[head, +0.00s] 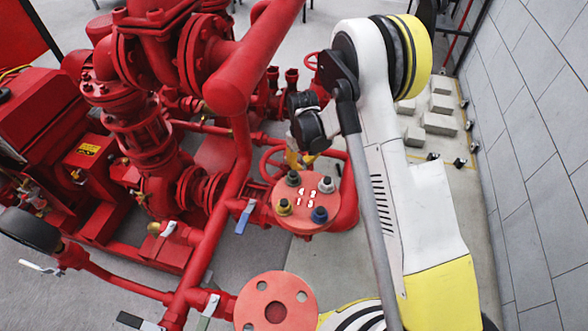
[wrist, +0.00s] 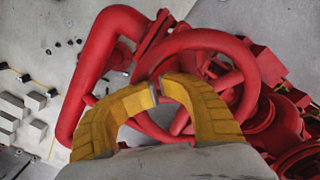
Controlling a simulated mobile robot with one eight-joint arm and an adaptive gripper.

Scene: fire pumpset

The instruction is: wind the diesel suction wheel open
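The diesel suction wheel looks like the red spoked handwheel. It shows in the head view (head: 272,163), partly hidden behind my gripper and the flange, and large in the wrist view (wrist: 262,62). My gripper has yellow fingers; it is at the wheel's right side in the head view (head: 297,160). In the wrist view my gripper (wrist: 160,86) has its fingertips nearly meeting, in front of the wheel's near left rim. The gap between the tips looks narrower than the rim, and I see no rim held between them. Whether the fingers touch the wheel I cannot tell.
A red flange plate with several bolts (head: 310,208) stands just in front of the wheel. A thick red pipe (head: 250,60) crosses above. Red pump pipework fills the left. A grey wall (head: 535,150) and pale blocks (head: 438,122) are on the right.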

